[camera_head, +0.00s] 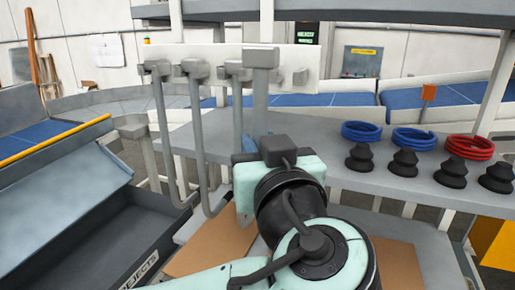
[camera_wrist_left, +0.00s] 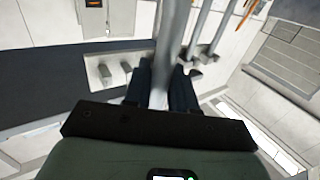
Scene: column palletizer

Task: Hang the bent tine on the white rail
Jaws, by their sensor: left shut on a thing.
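The white rail (camera_head: 345,62) is a pale board with grey pegs across the back, and it also shows in the wrist view (camera_wrist_left: 112,88). My left gripper (camera_head: 257,143) is shut on a grey tine (camera_head: 260,103), held upright with its blocky head in front of the rail. In the wrist view the tine (camera_wrist_left: 167,45) runs between the dark fingers (camera_wrist_left: 161,85). Its lower part is hidden, so I cannot tell its bend. I cannot tell whether its head touches the rail. My right gripper is not in view.
Several grey tines (camera_head: 162,120) hang from the rail just left of the held one. A grey shelf (camera_head: 350,180) at right carries blue and red coils (camera_head: 470,147) and black cups (camera_head: 404,163). A dark rejects bin (camera_head: 95,240) is at lower left.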

